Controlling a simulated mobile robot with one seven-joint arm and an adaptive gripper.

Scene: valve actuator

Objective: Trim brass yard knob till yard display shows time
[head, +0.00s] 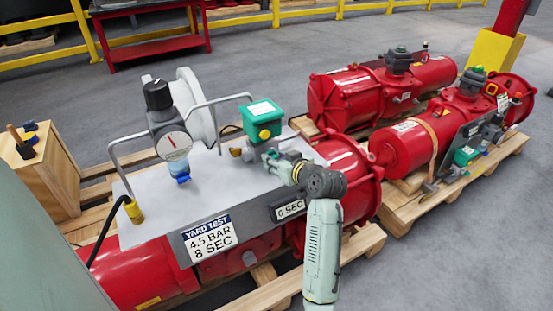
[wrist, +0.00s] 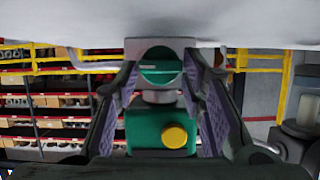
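My gripper (head: 268,157) reaches in over the grey panel (head: 165,205) from the right in the head view, just below a green box (head: 262,112) with a yellow round knob (head: 264,134). A small brass-coloured part (head: 236,152) shows left of the fingers; I cannot tell if it is the yard knob. In the wrist view the fingers (wrist: 160,66) are spread either side of a grey block with a green slotted disc (wrist: 162,70); contact is unclear. The green box (wrist: 145,140) with its yellow knob (wrist: 174,136) is below. The yard display (head: 290,209) reads 6 SEC.
A placard (head: 209,240) reads YARD TEST 4.5 BAR 8 SEC. A dial gauge (head: 174,143) with a black knob (head: 157,95) and grey pipes stand left of my gripper. Red actuators (head: 350,95) lie on pallets behind right. A wooden box (head: 45,175) stands at left.

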